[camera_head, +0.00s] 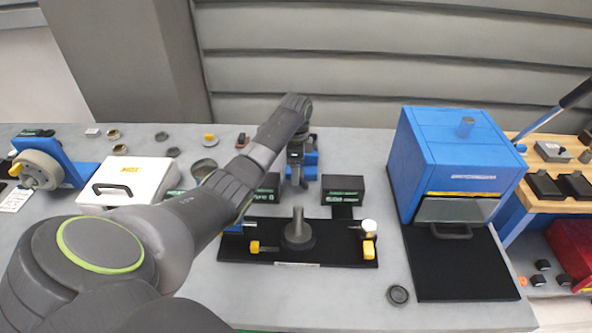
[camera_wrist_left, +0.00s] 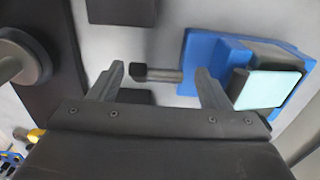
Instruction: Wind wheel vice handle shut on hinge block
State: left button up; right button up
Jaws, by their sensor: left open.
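The blue vice (camera_head: 312,162) stands at the back of the bench, partly hidden behind my left arm in the head view. In the left wrist view its blue body (camera_wrist_left: 200,62) is on the right, with a grey handle shaft (camera_wrist_left: 165,76) ending in a dark knob (camera_wrist_left: 139,72). A pale-topped block (camera_wrist_left: 264,88) sits at the vice beside dark jaw parts; it looks like the hinge block, but whether it is clamped I cannot tell. My left gripper (camera_head: 296,183) points down, also seen in the wrist view (camera_wrist_left: 158,72). Its fingers are open, either side of the handle in that picture; contact is unclear.
A black fixture plate (camera_head: 330,252) with a grey post (camera_head: 298,232) lies in front, with dark blocks (camera_head: 343,188) behind it. A blue box machine (camera_head: 450,150) stands right; a white case (camera_head: 125,180) is left.

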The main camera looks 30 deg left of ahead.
pick_arm(q)
jog(key=shift+f, duration=1.1)
jog(key=c, duration=0.7)
jog(key=shift+o, duration=0.2)
